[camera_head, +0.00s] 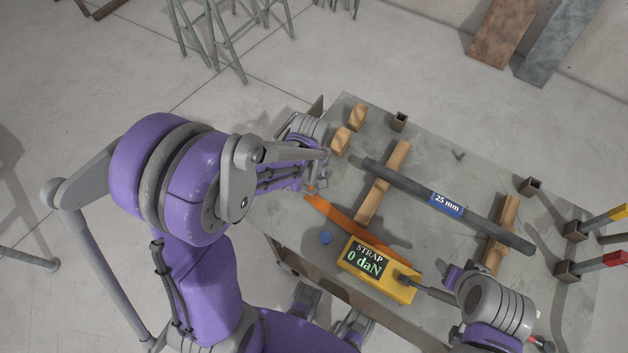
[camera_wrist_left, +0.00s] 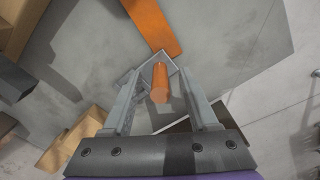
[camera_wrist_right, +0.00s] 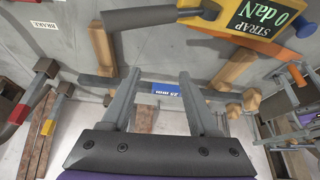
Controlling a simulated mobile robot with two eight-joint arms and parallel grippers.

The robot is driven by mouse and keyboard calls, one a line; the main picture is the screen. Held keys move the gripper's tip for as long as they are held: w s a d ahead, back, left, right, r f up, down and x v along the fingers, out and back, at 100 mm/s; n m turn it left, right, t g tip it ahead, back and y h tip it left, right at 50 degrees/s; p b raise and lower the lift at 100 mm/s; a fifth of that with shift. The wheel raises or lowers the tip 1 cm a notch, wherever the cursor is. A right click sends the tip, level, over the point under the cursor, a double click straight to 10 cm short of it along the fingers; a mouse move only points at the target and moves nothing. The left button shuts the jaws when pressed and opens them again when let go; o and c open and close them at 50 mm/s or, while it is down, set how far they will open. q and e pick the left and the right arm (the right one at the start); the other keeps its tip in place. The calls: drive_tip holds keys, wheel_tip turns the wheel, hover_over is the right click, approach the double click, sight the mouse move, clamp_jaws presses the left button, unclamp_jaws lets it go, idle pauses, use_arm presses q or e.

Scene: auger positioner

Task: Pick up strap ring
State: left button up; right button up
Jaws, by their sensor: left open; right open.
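The orange strap (camera_head: 350,224) runs over the table's near left part from the yellow strap gauge (camera_head: 378,268), which reads 0 daN. In the left wrist view, the strap (camera_wrist_left: 155,26) leads to what looks like a grey triangular strap ring (camera_wrist_left: 168,62), with an orange cylinder (camera_wrist_left: 160,85) beside it. My left gripper (camera_wrist_left: 157,80) is open, with the cylinder showing between its fingers; I cannot tell whether they touch it. The head view mostly hides the ring behind my left gripper (camera_head: 318,172). My right gripper (camera_wrist_right: 157,82) is open and empty near the gauge's grey handle (camera_head: 432,291).
A dark bar (camera_head: 400,184) with a blue 25 mm label lies across two wooden blocks (camera_head: 381,185) (camera_head: 502,228). Levers with yellow and red grips (camera_head: 612,260) stand at right. Wooden pieces (camera_head: 356,117) stand at the back left.

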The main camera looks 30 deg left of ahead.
use_arm(q)
clamp_jaws()
idle(0.6)
